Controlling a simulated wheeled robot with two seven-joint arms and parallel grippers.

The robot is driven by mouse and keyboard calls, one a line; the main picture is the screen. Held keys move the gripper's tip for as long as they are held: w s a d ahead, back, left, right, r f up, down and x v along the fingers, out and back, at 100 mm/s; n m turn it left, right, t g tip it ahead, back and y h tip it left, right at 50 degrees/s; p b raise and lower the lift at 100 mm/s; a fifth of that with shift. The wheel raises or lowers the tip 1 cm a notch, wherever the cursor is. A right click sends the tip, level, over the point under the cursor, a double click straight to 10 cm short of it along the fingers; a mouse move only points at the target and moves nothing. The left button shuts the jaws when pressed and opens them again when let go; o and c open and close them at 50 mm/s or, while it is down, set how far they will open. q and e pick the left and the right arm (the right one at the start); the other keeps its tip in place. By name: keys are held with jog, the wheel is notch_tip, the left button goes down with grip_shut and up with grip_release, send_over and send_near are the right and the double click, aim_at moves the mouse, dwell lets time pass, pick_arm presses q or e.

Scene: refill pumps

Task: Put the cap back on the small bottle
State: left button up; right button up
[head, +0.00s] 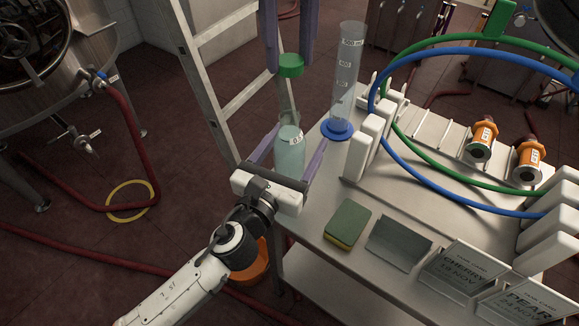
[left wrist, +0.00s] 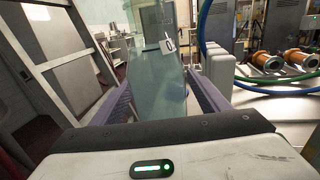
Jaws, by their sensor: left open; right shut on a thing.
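The small bottle (head: 290,152), clear with pale green liquid and a white tag, stands upright at the left edge of the table. Its mouth is open. My left gripper (head: 291,147) is open, one finger on each side of the bottle; the left wrist view shows the bottle (left wrist: 158,75) between the fingers. I cannot tell whether either finger touches it. My right gripper (head: 290,58) is shut on the green cap (head: 291,66), held above the bottle. A thin tube (head: 290,95) hangs from the cap down to the bottle mouth. The cap is apart from the neck.
A measuring cylinder on a blue foot (head: 337,130) stands just right of the bottle. White upright blocks (head: 361,155) and blue and green hoses (head: 430,160) fill the table's right side. A green sponge (head: 347,222) and card holders lie in front. A ladder (head: 205,80) stands behind left.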

pick_arm(q)
jog(key=shift+c, duration=0.4)
jog(key=c, duration=1.5)
pick_arm(e)
jog(key=shift+f, duration=2.5)
jog(key=shift+f, duration=0.1)
jog(key=shift+f, duration=0.75)
jog(key=shift+f, duration=0.6)
